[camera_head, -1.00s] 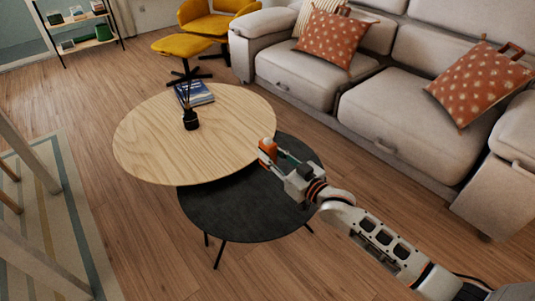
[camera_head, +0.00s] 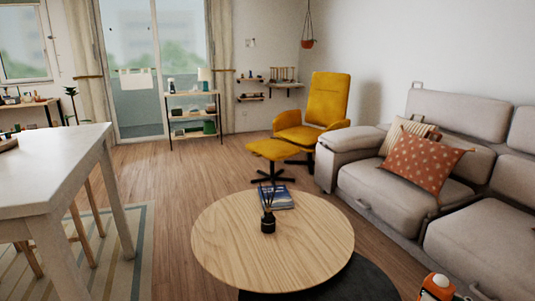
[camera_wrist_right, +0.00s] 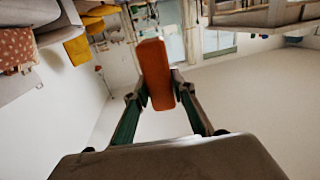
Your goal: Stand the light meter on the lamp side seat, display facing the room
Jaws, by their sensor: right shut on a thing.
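The light meter, an orange block with a white part, shows at the bottom right edge of the head view (camera_head: 437,287). In the right wrist view its plain orange side (camera_wrist_right: 155,72) faces me, so I cannot see its display. My right gripper (camera_wrist_right: 159,92) is shut on it, one finger on each side, and holds it in the air. The grey sofa has a left seat (camera_head: 395,195) and a right seat (camera_head: 478,245). No arc lamp shows, so I cannot tell which seat is the lamp side one. My left gripper is out of view.
A round wooden table (camera_head: 300,245) with a dark diffuser (camera_head: 268,222) and a blue book (camera_head: 278,197) stands left of the sofa. An orange patterned pillow (camera_head: 425,161) leans on the left seat. A yellow chair (camera_head: 325,105) and footstool (camera_head: 272,150) stand behind. A white table (camera_head: 50,170) is at left.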

